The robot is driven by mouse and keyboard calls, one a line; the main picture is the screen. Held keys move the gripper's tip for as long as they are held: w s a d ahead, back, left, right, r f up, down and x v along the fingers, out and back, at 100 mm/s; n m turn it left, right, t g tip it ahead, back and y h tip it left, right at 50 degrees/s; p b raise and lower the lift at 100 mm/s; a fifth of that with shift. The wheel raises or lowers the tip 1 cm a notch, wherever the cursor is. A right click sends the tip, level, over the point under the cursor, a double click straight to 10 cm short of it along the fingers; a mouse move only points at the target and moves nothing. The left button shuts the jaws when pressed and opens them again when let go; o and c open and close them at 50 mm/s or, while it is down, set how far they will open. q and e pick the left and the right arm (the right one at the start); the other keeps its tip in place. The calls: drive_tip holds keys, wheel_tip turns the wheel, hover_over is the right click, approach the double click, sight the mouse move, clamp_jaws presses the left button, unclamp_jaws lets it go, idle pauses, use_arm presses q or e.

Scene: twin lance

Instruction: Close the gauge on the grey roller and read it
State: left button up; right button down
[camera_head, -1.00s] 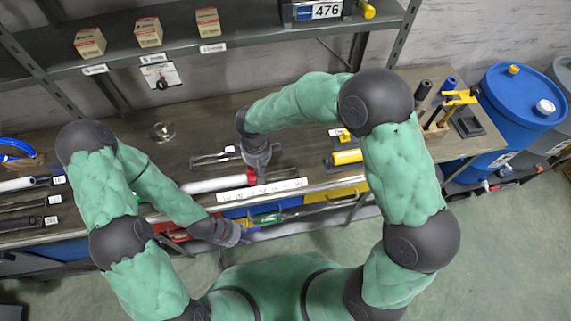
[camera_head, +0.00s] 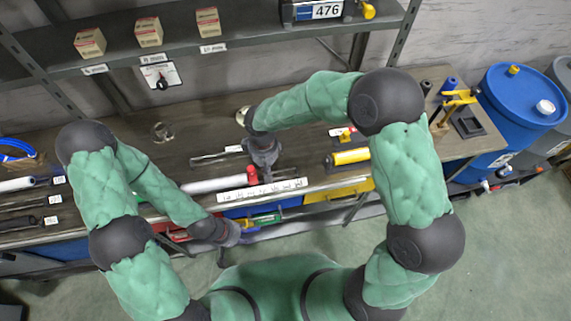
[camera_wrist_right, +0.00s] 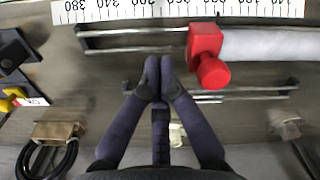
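The grey roller (camera_head: 212,185) lies along the bench front; its right end meets the red part of the gauge (camera_head: 252,175). In the right wrist view the red block with its round knob (camera_wrist_right: 208,52) sits against the pale roller (camera_wrist_right: 265,43). Thin metal rails run past them. A white scale (camera_head: 262,190) lies along the bench edge; its numbers (camera_wrist_right: 160,10) show upside down in the wrist view. My right gripper (camera_wrist_right: 158,75) has its fingertips together, empty, beside the red knob. It also shows in the head view (camera_head: 266,172). My left gripper (camera_head: 236,236) hangs before the drawers, fingers unclear.
A yellow cylinder (camera_head: 350,156) lies on the bench to the right. A round metal piece (camera_head: 162,131) stands at the back left. Coloured drawers (camera_head: 262,210) are below the edge. A blue drum (camera_head: 520,105) stands at the right. A shelf (camera_head: 250,37) hangs above.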

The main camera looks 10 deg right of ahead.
drive_tip(key=shift+r, duration=0.1)
wheel_tip(320, 180, up, 8)
drive_tip(key=p, duration=0.5)
idle(0.4)
idle(0.5)
